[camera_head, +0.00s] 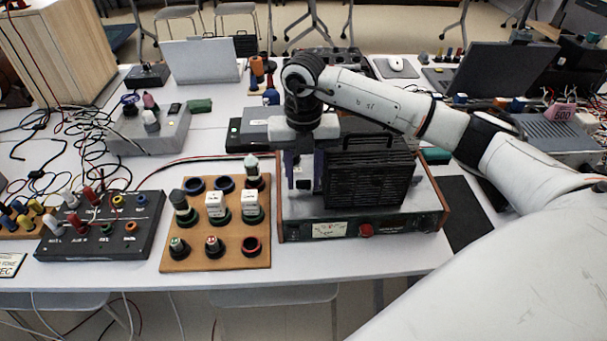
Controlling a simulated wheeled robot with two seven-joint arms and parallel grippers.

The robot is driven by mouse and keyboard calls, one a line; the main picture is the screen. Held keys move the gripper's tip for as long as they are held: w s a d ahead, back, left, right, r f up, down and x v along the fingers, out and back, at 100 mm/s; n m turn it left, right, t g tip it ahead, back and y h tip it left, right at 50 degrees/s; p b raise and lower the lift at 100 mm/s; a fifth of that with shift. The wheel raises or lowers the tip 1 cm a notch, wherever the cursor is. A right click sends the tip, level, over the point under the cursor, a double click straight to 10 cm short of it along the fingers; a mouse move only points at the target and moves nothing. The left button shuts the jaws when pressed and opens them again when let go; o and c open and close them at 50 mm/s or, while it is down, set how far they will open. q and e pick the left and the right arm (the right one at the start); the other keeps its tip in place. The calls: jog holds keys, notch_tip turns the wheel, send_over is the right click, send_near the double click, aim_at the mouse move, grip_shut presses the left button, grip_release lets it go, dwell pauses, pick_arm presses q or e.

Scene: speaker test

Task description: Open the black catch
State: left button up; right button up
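A black ribbed case (370,172) with a handle on top stands on a metal-topped instrument with a dial and a red knob (366,230). I cannot make out a separate black catch on the case at this size. My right gripper (304,184) points down just left of the case, over the left part of the instrument. Its two fingers look apart, with nothing clearly held between them. Whether a finger touches the case's left side cannot be told. My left gripper is not in view.
A wooden board (222,262) with round holders and plugs lies left of the instrument. A black socket box (100,228) with cables is farther left. An open laptop (490,70) stands at the back right. A dark mat (464,212) lies to the right.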

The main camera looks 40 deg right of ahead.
jog(key=shift+c, duration=0.2)
jog(key=c, duration=0.7)
jog(key=shift+c, duration=0.2)
